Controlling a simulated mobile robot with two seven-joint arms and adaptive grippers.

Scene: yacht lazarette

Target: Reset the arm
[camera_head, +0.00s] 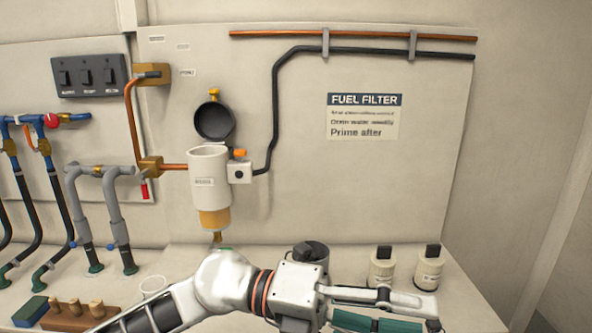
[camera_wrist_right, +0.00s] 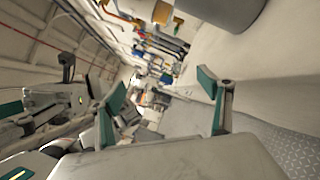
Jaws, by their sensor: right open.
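My left arm comes in from the lower left of the head view, bends at a white joint, and runs to the right. My left gripper (camera_head: 385,310) points right at the bottom edge, low in front of the counter. One grey finger and a teal pad show, but the gap between the fingers is not clear. My right gripper (camera_wrist_right: 163,90) shows only in the right wrist view. Its two teal-padded fingers are wide apart with nothing between them. Part of my other arm shows at the left of that view.
The fuel filter housing (camera_head: 209,178) hangs on the wall panel, its black lid (camera_head: 214,121) swung up. Two cream canisters (camera_head: 381,268) (camera_head: 429,268) and a dark one (camera_head: 311,252) stand on the counter (camera_head: 470,285). Hoses and valves (camera_head: 100,200) crowd the left.

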